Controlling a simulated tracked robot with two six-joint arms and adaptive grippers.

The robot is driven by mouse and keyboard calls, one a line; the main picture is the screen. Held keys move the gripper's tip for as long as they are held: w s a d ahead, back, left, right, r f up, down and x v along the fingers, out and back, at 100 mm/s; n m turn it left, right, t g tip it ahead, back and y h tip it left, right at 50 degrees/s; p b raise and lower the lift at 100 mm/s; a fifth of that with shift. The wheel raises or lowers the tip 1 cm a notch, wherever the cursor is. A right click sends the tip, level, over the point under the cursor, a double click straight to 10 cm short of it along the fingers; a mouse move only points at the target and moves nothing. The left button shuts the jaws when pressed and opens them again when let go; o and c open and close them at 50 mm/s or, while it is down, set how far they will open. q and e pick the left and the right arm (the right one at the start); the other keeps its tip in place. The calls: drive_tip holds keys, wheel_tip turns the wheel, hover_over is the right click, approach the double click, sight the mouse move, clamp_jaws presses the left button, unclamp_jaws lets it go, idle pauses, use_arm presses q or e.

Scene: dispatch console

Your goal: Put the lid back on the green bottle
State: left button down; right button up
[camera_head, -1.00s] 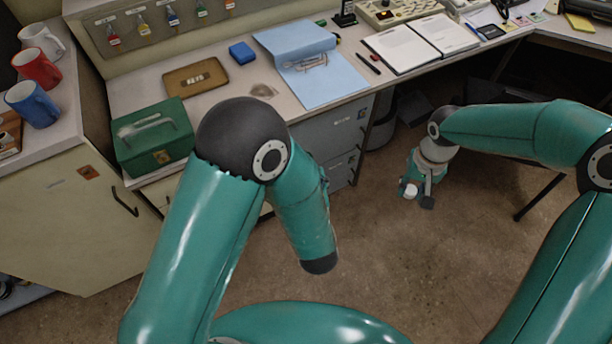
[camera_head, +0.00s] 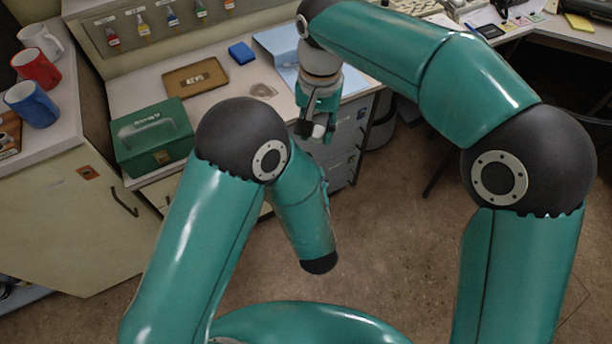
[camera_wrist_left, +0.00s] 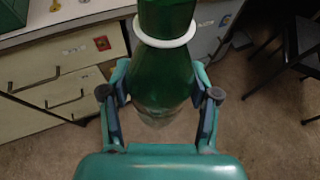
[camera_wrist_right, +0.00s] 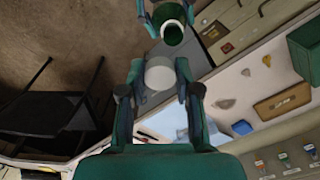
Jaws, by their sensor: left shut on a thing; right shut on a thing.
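The green bottle (camera_wrist_left: 158,88) is between the fingers of my left gripper (camera_wrist_left: 158,72), which is shut on it. A white ring (camera_wrist_left: 165,42) goes around its neck. In the right wrist view the open mouth of the bottle (camera_wrist_right: 172,34) shows just beyond my right gripper (camera_wrist_right: 158,80). That gripper is shut on the round white lid (camera_wrist_right: 160,75), which appears apart from the bottle mouth. In the head view my right gripper (camera_head: 318,118) is in front of the desk drawers, with a bit of the white lid (camera_head: 318,131) showing. The bottle and my left gripper are hidden there.
The desk holds a green cash box (camera_head: 152,140), a brown keys tray (camera_head: 196,77), a blue block (camera_head: 241,53) and a blue folder (camera_head: 275,42). Several mugs, one red (camera_head: 36,69), stand on the left cabinet. Open floor (camera_head: 390,260) lies in front.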

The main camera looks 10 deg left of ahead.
drive_tip(key=shift+s+a+r+n, duration=0.15)
drive_tip(key=shift+s+a, duration=0.15)
drive_tip(key=shift+a, duration=0.2)
drive_tip(key=shift+s+a+r+n, duration=0.15)
drive_tip(key=shift+s+a, duration=0.1)
drive_tip(key=shift+a, duration=0.2)
wheel_tip(320, 180, down, 4)
drive_tip(key=shift+f, duration=0.1)
drive_tip(key=shift+s+r, duration=0.15)
drive_tip(key=shift+r, duration=0.05)
drive_tip(key=shift+f, duration=0.1)
idle(0.5)
drive_tip(key=shift+f, duration=0.85)
